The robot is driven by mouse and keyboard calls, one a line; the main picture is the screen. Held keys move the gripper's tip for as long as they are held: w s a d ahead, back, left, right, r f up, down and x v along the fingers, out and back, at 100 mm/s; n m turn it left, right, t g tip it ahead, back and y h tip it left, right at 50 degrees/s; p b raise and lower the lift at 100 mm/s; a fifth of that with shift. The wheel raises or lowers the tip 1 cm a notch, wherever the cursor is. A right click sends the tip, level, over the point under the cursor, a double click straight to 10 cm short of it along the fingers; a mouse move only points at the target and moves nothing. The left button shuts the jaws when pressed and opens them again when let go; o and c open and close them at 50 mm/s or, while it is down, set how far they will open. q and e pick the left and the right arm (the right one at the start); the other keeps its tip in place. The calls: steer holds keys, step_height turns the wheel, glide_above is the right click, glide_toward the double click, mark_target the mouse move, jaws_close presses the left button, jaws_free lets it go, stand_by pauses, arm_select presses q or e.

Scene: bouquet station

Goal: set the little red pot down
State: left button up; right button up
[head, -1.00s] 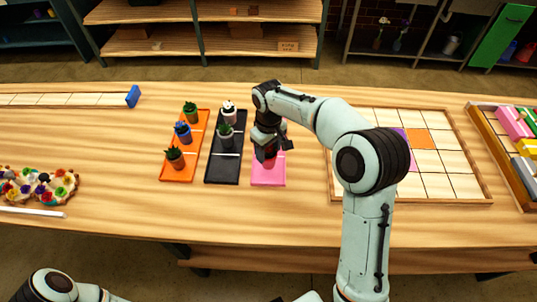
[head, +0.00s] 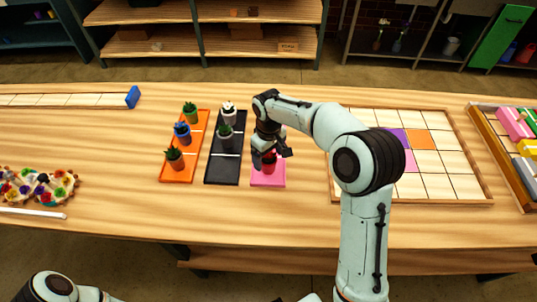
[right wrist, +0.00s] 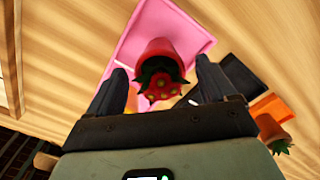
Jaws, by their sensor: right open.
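The little red pot (head: 269,168) stands on the pink tray (head: 268,182), towards its near half. In the right wrist view the red pot (right wrist: 160,47) shows with green leaves and a red, yellow-dotted top, over the pink tray (right wrist: 195,42). My right gripper (head: 270,155) is open just above and around the pot. In the right wrist view its fingers (right wrist: 162,72) are spread on both sides of the pot, with gaps visible. Part of my left arm shows at the bottom left; its gripper is out of view.
The black tray (head: 221,176) with two potted plants lies close left of the pink one. Beyond it is the orange tray (head: 176,177) with three pots. A wooden grid board (head: 440,184) lies to the right. Bare table lies in front of the trays.

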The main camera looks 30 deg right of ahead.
arm_select(q)
steer(key=shift+w+r+p, duration=0.9)
steer(key=shift+w+r, duration=0.1)
steer(key=shift+r, duration=0.25)
arm_select(e)
step_height(320, 180, up, 12)
steer(key=shift+r, duration=0.2)
steer(key=shift+f, duration=0.1)
